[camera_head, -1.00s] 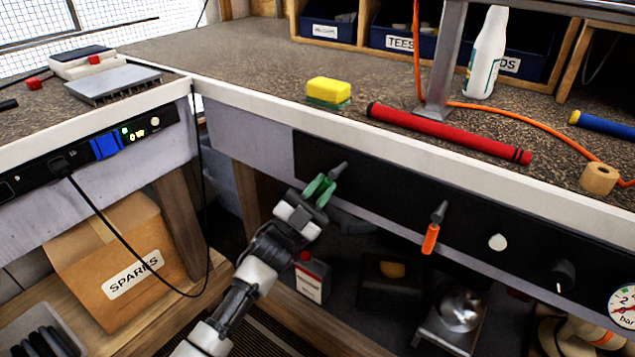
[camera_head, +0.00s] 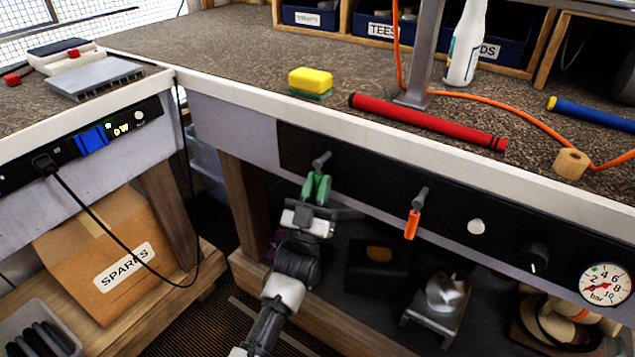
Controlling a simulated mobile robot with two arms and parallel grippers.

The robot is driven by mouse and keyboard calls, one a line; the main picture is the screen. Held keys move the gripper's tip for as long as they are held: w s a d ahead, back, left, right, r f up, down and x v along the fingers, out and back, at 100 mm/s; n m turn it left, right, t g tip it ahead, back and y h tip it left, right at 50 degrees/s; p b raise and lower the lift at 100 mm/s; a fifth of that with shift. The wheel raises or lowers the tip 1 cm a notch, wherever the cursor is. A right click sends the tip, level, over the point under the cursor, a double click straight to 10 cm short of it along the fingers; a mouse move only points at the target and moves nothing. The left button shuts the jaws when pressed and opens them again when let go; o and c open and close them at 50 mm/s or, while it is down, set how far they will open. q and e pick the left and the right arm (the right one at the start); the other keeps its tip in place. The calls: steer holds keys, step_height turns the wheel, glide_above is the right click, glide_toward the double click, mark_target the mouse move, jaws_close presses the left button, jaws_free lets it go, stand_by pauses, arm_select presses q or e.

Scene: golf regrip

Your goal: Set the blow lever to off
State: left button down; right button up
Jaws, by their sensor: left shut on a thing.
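A lever with a green handle (camera_head: 318,187) is on the black panel under the bench's front edge, with its grey pivot above. The handle hangs nearly straight down. My left gripper (camera_head: 314,200) is shut on it from below and hides its lower end. A second lever with an orange handle (camera_head: 411,224) hangs down farther right on the same panel, untouched. I can read no lever labels, so the view does not tell which one is the blow lever. My right gripper is not in view.
Right of the levers are a white button (camera_head: 476,227), a black knob (camera_head: 535,257) and a pressure gauge (camera_head: 606,285). A red grip (camera_head: 428,121) and a yellow sponge (camera_head: 310,78) lie on the bench. A cardboard box (camera_head: 104,254) stands at the lower left.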

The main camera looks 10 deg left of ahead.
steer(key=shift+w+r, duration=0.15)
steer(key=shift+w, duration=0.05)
arm_select(q)
steer(key=c, duration=1.1)
jaws_free()
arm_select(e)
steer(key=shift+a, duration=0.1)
arm_select(q)
steer(key=shift+f, duration=0.1)
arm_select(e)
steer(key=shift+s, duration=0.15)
arm_select(q)
steer(key=shift+s+f, duration=0.25)
steer(key=shift+s, duration=0.05)
steer(key=v, duration=1)
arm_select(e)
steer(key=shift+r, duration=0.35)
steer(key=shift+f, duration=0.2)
